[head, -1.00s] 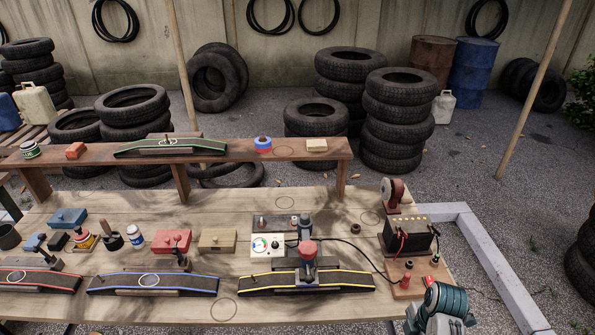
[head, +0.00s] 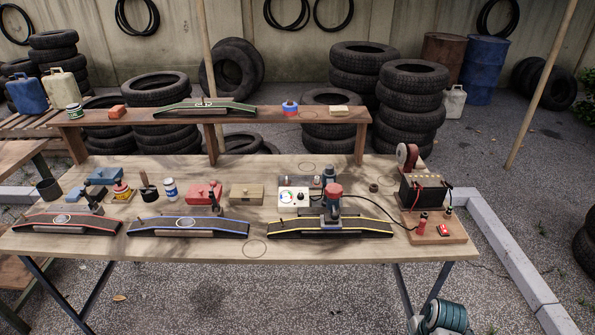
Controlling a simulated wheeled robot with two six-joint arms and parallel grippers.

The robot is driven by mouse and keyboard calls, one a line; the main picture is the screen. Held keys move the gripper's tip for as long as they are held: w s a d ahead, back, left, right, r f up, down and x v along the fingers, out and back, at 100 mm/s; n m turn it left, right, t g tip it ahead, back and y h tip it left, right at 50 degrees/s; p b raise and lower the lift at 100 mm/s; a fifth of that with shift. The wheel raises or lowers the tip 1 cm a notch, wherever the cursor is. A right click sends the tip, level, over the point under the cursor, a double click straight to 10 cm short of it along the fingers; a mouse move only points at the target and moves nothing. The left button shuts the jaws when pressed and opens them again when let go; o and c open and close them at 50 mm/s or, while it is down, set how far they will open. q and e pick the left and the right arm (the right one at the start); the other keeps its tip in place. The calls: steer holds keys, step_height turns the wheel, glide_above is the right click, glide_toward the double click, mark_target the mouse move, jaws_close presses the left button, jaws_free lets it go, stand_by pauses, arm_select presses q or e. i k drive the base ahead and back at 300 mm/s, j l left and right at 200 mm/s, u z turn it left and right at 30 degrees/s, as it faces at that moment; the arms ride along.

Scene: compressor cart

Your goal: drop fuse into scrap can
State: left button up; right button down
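The wooden workbench (head: 300,245) fills the middle of the head view. A dark open can (head: 48,189), which looks like the scrap can, stands at its left end; its inside is too dark to read. At the right end is a small wooden board (head: 455,237). A teal and grey part of my arm shows at the bottom right, but no fingertips are visible. My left gripper is out of view.
A black battery-like box (head: 424,191) with cables stands behind the board. A gauge box (head: 293,197) and black ramps with red, blue and yellow edges (head: 188,228) occupy the bench. A raised shelf (head: 240,118) runs behind. Open gravel lies in front.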

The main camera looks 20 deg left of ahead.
mark_target(58, 192)
steer(key=k+u, duration=0.1)
steer(key=u, duration=1.25)
steer(key=i+l+u, duration=0.1)
steer(key=l+u, duration=0.15)
steer(key=u, duration=0.25)
steer(key=l+u, duration=0.3)
steer(key=u, duration=0.15)
steer(key=l+u, duration=0.35)
steer(key=u, duration=0.15)
